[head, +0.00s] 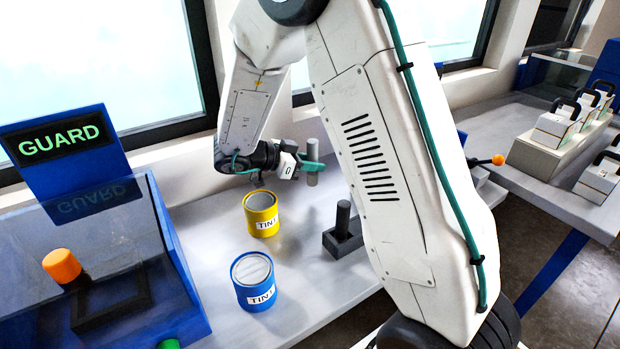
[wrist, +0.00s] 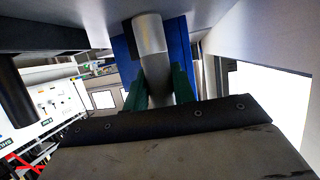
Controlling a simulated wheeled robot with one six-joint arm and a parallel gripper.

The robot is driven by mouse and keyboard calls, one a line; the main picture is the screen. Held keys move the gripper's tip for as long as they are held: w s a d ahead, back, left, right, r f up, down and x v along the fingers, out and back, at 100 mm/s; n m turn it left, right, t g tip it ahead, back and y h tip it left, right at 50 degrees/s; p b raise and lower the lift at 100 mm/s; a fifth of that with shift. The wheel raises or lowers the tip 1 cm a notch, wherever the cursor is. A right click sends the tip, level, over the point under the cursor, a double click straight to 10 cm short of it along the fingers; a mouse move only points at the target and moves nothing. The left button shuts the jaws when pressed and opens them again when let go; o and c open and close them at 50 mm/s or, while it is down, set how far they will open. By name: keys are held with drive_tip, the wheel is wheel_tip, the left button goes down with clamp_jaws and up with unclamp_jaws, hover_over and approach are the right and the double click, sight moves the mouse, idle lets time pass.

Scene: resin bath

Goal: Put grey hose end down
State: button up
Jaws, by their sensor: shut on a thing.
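The grey hose end (head: 312,179) is a short upright grey cylinder in the head view. My gripper (head: 313,166) has its green fingers shut around it, above the back of the light grey bench (head: 215,262). The grey hose end (wrist: 150,35) also shows in the wrist view, between the two green fingers of my gripper (wrist: 163,85). Its far end is close to the bench surface there; I cannot tell whether it touches. I see no hose trailing from it.
A yellow tin (head: 261,222) and a blue tin (head: 255,292) stand in front. A dark block with an upright peg (head: 343,238) stands to their right. A blue guard box (head: 180,265) with a clear front is at left. Bench between box and tins is clear.

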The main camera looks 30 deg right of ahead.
sight(308, 177)
drive_tip(key=shift+f, duration=2.1)
drive_tip(key=shift+s, duration=0.1)
drive_tip(key=o, duration=1)
drive_tip(key=shift+f, duration=0.15)
